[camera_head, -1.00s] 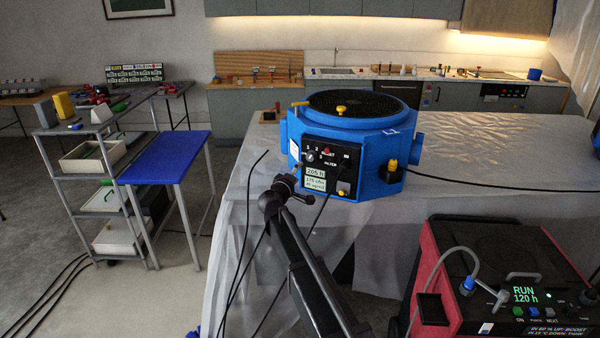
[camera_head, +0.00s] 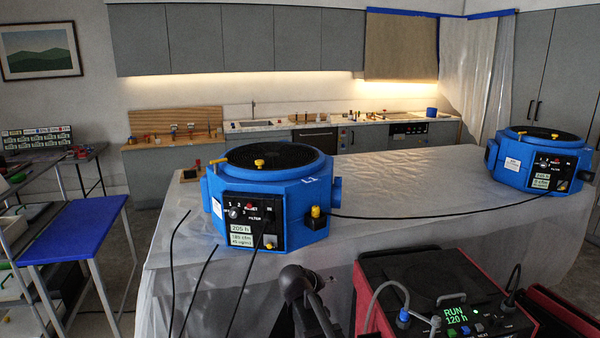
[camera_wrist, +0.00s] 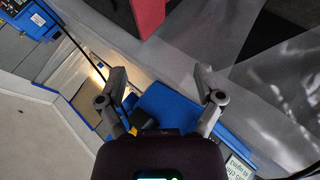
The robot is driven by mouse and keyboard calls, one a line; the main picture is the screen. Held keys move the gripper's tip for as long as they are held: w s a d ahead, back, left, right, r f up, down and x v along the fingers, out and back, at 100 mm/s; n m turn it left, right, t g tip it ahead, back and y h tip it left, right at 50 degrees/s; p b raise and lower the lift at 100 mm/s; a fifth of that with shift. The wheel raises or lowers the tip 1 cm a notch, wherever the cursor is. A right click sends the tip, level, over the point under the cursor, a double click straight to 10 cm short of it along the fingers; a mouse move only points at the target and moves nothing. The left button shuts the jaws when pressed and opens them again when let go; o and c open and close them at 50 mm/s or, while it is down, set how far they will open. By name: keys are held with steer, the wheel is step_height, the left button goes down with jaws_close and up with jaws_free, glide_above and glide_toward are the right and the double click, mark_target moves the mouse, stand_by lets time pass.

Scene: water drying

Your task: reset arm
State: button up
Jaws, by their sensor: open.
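My gripper (camera_wrist: 160,72) shows in the wrist view with its two grey fingers spread wide and nothing between them. In the head view a dark part of my arm (camera_head: 300,290) stands low at the bottom centre, in front of the covered table; the fingers cannot be made out there. The near blue filter unit (camera_head: 285,205) sits on the table, behind and left of that arm part. Its blue side shows past the fingers in the wrist view (camera_wrist: 175,108), apart from them as far as I can tell.
A red and black machine (camera_head: 425,285) reading RUN 120 h stands close right of my arm. A second blue unit (camera_head: 510,172) sits far right on the plastic-covered table (camera_head: 420,190). Black cables hang over the table front. A blue-topped stand (camera_head: 70,230) is at left.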

steer(key=s+d+f+m+g+y, duration=0.1)
steer(key=s+d+f+g+y, duration=0.1)
steer(key=s, duration=0.5)
steer(key=s+d+f+m+g+y, duration=0.1)
steer(key=s+d+f+g+y, duration=0.1)
steer(key=s+d, duration=0.2)
steer(key=s+d+f+m+g+y, duration=0.1)
steer(key=s+d+f+g+y, duration=0.1)
steer(key=s, duration=0.8)
steer(key=shift+s+d+m+g, duration=0.4)
steer(key=shift+d+g, duration=0.2)
steer(key=shift+d, duration=0.15)
